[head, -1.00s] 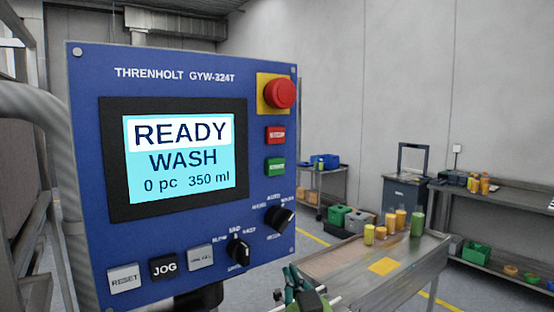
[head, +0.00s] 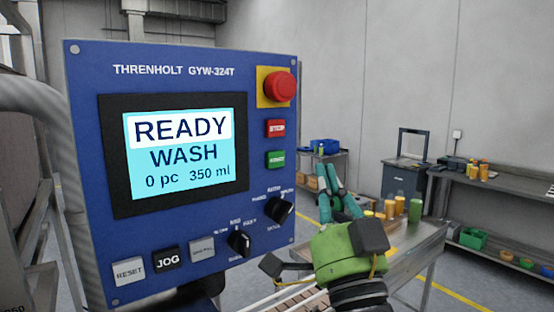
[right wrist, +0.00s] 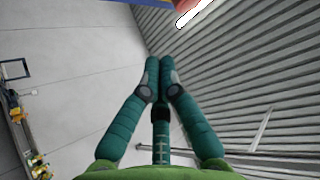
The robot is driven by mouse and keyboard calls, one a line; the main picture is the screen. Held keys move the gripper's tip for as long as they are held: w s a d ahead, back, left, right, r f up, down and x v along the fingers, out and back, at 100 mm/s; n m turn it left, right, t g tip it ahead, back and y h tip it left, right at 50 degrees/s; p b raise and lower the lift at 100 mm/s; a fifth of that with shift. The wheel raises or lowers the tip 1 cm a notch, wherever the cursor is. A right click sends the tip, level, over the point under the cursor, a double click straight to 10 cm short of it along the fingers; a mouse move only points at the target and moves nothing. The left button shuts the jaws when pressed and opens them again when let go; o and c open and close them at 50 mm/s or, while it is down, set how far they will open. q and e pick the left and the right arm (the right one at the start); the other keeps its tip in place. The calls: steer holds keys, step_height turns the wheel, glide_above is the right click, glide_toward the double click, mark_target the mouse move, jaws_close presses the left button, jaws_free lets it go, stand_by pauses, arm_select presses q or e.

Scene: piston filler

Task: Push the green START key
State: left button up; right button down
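The green START key (head: 276,159) is on the right side of the blue control panel (head: 180,280), just below the red STOP key (head: 276,128). It is uncovered in the head view. My right gripper (head: 329,168) points upward to the right of the panel, with its teal fingertips near the key's height in the picture and apart from it. In the right wrist view its fingers (right wrist: 159,62) lie together, shut with nothing visible between them. The START key cannot be made out there. My left gripper is in neither view.
A red emergency-stop button (head: 280,89) on a yellow plate sits above the keys. Selector knobs (head: 280,209) and RESET (head: 128,272) and JOG (head: 166,260) keys are lower on the panel. A metal table (head: 425,250) with several bottles stands behind my right gripper.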

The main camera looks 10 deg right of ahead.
mark_target(276, 159)
steer(key=shift+w, duration=0.1)
steer(key=shift+w+a+b, duration=0.3)
steer(key=shift+w+a, duration=0.25)
steer(key=shift+w, duration=0.8)
steer(key=shift+w+a+b, duration=0.35)
steer(key=shift+w+a, duration=0.2)
steer(key=shift+w, duration=0.8)
steer(key=shift+w+a+b, duration=0.3)
steer(key=shift+w+a, duration=0.25)
steer(key=shift+w, duration=0.8)
steer(key=shift+w+a, duration=0.15)
steer(key=shift+w, duration=0.25)
steer(key=shift+w+a+b, duration=0.1)
steer(key=shift+w+b, duration=0.2)
steer(key=shift+w, duration=0.05)
steer(key=shift+s, duration=0.15)
steer(key=shift+s+d, duration=0.25)
steer(key=shift+s, duration=0.35)
